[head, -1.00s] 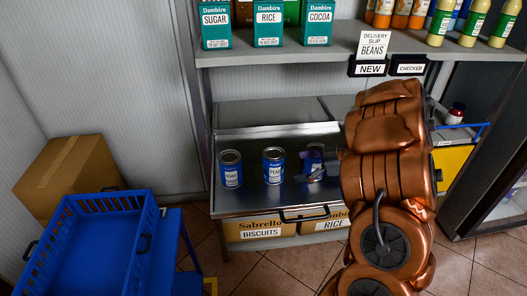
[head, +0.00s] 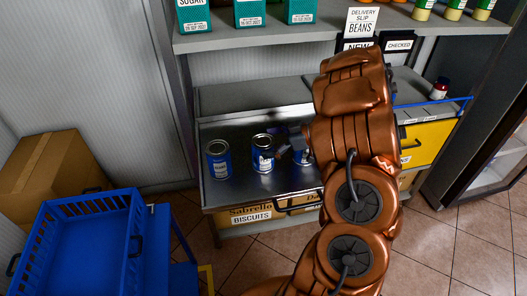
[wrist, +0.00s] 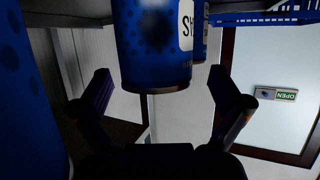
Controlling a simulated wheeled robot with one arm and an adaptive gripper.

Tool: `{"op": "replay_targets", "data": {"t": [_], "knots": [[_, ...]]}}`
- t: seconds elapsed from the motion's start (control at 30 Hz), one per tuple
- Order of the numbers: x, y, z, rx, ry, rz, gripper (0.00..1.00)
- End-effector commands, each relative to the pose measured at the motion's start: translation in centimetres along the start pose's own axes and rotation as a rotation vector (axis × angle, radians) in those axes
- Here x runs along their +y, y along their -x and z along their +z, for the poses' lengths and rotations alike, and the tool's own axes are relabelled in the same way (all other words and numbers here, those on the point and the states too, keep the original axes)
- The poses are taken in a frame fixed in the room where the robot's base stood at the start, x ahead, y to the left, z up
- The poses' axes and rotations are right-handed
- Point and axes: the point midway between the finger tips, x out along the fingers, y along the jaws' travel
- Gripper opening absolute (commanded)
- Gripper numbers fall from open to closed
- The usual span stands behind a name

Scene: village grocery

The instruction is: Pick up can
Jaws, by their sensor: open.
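Three blue cans with white labels stand upright on the metal drawer tray (head: 233,188): a left can (head: 219,161), a middle can (head: 263,154) and a right can (head: 301,146), partly hidden by my arm. My gripper (head: 286,151) is at the right side of the middle can in the head view. In the wrist view my gripper (wrist: 159,76) is open, its fingers spread to either side of a blue can (wrist: 150,45) just ahead, with no grip on it. A second can (wrist: 200,40) shows behind it, and a large blue can surface fills the left edge.
A shelf (head: 230,40) with teal boxes and bottles overhangs the tray. A blue crate (head: 75,207) and a cardboard box (head: 48,172) stand at left. A yellow bin (head: 428,143) is at right. Floor is free in front.

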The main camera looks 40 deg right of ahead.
Motion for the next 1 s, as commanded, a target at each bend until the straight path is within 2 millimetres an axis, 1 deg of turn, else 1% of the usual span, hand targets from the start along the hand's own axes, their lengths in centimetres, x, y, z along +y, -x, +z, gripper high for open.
{"op": "replay_targets", "data": {"t": [0.13, 0.33, 0.47, 0.7, 1.0], "knots": [[0.3, -1.8, -0.6, 0.005, 0.001, -0.004, 1.00], [0.4, -3.7, -0.5, 0.001, 0.002, -0.003, 1.00], [0.4, -4.1, -0.4, 0.001, 0.003, -0.002, 1.00], [0.4, -4.2, -0.3, 0.001, 0.003, -0.001, 0.99], [0.4, -4.2, -0.3, 0.001, 0.003, -0.001, 0.68]]}}
